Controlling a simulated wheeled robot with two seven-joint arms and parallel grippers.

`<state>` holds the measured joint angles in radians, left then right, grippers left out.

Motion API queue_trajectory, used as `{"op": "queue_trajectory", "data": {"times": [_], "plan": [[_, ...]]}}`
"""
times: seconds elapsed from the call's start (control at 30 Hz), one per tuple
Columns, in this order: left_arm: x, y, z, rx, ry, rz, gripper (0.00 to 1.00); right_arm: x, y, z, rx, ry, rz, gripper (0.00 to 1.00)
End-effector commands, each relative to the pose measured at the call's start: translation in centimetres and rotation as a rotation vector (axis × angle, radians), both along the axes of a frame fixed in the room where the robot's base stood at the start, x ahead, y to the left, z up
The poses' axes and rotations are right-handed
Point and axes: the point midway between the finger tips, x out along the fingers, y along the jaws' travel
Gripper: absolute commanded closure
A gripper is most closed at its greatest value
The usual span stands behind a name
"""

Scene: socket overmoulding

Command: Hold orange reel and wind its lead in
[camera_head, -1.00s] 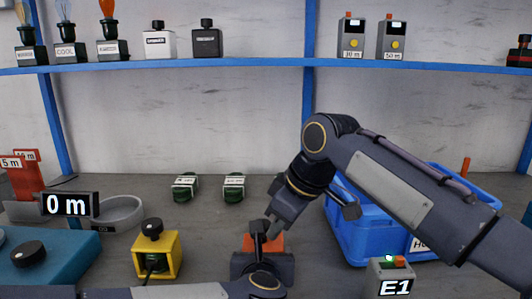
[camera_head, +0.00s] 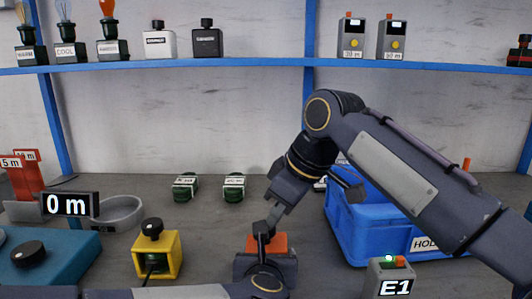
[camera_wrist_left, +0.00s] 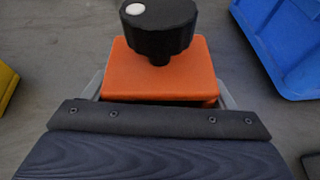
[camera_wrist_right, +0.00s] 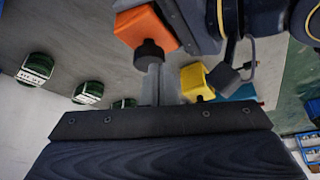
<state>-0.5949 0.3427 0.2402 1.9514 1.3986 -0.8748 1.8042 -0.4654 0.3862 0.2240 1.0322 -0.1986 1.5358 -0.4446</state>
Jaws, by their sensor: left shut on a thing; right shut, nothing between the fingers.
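The orange reel (camera_head: 280,243) stands upright on the bench, with a black knob on top. The knob (camera_wrist_left: 160,30) has a white dot, seen in the left wrist view. My left gripper (camera_head: 264,264) is shut on the reel from the front, with grey fingers along its sides. My right gripper (camera_head: 268,222) is shut and empty, pointing down at the knob. In the right wrist view its fingertips (camera_wrist_right: 157,72) are close to the knob; I cannot tell if they touch. No lead from the orange reel is visible.
A yellow reel (camera_head: 170,262) stands to the left, near a display reading 0 m (camera_head: 68,204). Green reels (camera_head: 185,187) lie at the back. A blue bin (camera_head: 365,232) and a box marked E1 (camera_head: 390,277) are on the right.

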Motion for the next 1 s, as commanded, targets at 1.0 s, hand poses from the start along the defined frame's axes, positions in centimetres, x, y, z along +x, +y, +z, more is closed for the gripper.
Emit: {"op": "queue_trajectory", "data": {"times": [1.0], "plan": [[0.2, 0.4, 0.1, -0.003, -0.003, 0.012, 0.47, 2.6, -1.4, 3.2, -0.03, 0.008, -0.007, 1.0]]}}
